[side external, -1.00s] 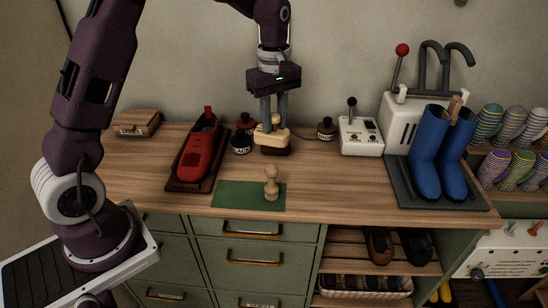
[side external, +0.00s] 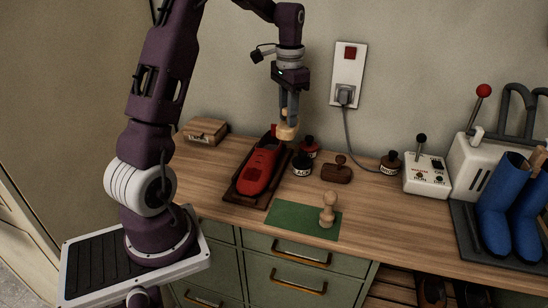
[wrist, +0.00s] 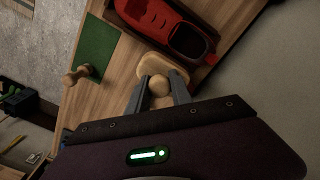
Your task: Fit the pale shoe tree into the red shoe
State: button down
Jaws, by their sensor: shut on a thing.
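The red shoe (side external: 260,168) lies in a dark tray (side external: 232,197) on the bench. Its dark opening (wrist: 188,40) and heel tab (wrist: 212,59) face the wall, with the toe toward the bench front. My gripper (side external: 288,112) is shut on the round knob of the pale shoe tree (side external: 287,133), a block with rounded ends. It hangs above the bench, just right of the shoe's heel end in the side view, apart from the shoe. The wrist view shows the knob (wrist: 159,85) between my fingers, and the block (wrist: 163,66) beyond.
A wooden knobbed peg (side external: 327,209) stands on a green mat (side external: 290,217). Small dark bottles (side external: 302,165) and a brown knobbed brush (side external: 337,172) sit right of the shoe. A wooden box (side external: 206,131) is at the back left. A switch box (side external: 426,178) and blue boots (side external: 500,205) stand right.

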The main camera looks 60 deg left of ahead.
aim_at(269, 136)
jog(key=s+a, duration=0.2)
jog(key=a, duration=0.5)
notch_tip(269, 136, down, 10)
jog(key=shift+s+r, duration=0.1)
jog(key=shift+s, duration=0.05)
jog(key=c, duration=1.1)
grip_release()
jog(key=shift+f, duration=0.2)
jog(key=shift+c, duration=0.2)
notch_tip(269, 136, up, 12)
jog(key=s+d+r+t, duration=0.1)
jog(key=s+d+r, duration=0.1)
jog(key=d+r, duration=0.7)
jog(key=s+d+r+t+y, duration=0.1)
jog(key=s+d, duration=0.2)
jog(key=d, duration=0.4)
jog(key=s+d+t, duration=0.1)
jog(key=s+d, duration=0.3)
jog(key=d, duration=0.3)
jog(key=s+d+f+t+h, duration=0.1)
jog(key=s+d+f+t, duration=0.1)
jog(key=s+d, duration=0.5)
jog(key=s+f, duration=0.1)
jog(key=s, duration=0.3)
jog(key=shift+d+t, duration=0.2)
jog(key=shift+t, duration=0.1)
